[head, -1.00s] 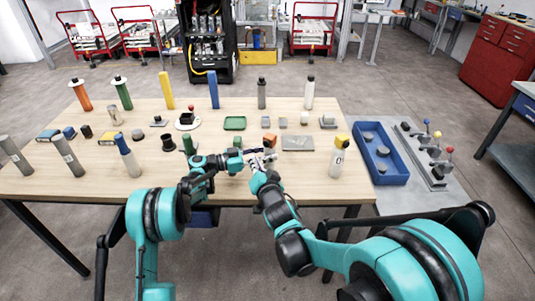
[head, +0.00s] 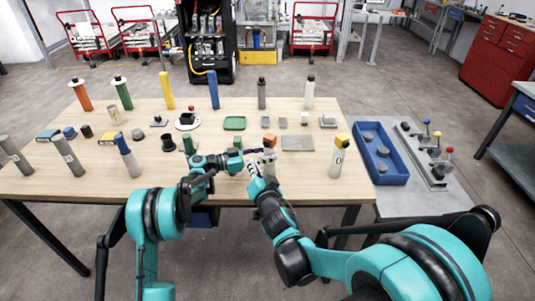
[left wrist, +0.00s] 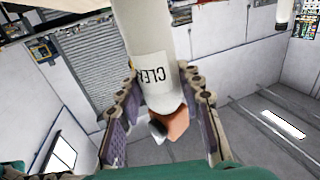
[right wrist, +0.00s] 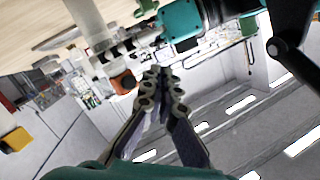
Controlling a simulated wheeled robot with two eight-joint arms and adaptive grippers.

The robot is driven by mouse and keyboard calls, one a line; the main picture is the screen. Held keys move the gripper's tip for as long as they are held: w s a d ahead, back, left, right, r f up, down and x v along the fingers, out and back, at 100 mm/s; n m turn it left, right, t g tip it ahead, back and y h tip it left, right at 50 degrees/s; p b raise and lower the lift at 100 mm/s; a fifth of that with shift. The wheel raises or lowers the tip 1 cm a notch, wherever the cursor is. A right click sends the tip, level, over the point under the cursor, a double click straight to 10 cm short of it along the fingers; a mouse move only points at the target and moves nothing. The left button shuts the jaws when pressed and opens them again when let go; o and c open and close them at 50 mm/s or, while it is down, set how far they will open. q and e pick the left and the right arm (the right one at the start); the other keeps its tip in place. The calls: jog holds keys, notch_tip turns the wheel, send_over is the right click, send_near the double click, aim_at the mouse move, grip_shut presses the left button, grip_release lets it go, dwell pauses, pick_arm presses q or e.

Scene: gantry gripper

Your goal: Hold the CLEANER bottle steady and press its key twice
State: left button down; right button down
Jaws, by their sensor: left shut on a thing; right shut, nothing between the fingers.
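The CLEANER bottle (head: 269,154) is pale with an orange key on top (head: 269,140). It stands near the table's front edge in the head view. In the left wrist view the white bottle (left wrist: 153,48) with part of its label runs between my left gripper's fingers, its orange key (left wrist: 173,124) towards the palm side. My left gripper (head: 257,151) is shut on the bottle from the left. My right gripper (right wrist: 157,76) is shut and empty, beside the bottle, apart from the orange key (right wrist: 124,82) in the right wrist view. Its fingertips are small in the head view (head: 253,168).
A blue tray (head: 391,174) lies farther right. A green tray (head: 234,123) and several small blocks lie behind. Bottles crowd the table's left side.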

aim_at(265, 147)
jog(key=shift+w+d, duration=0.65)
jog(key=shift+w, duration=0.55)
jog(key=shift+w+d, duration=0.65)
jog(key=shift+w, duration=0.5)
jog(key=shift+w+d, duration=0.65)
jog(key=shift+w, duration=0.55)
jog(key=shift+w+d, duration=0.25)
jog(key=shift+w, duration=0.15)
jog(key=shift+s, duration=0.15)
jog(key=shift+s+a, duration=0.2)
jog(key=shift+s, duration=0.05)
jog(key=s+a, duration=0.3)
jog(key=s, duration=0.2)
jog(key=shift+s, duration=0.15)
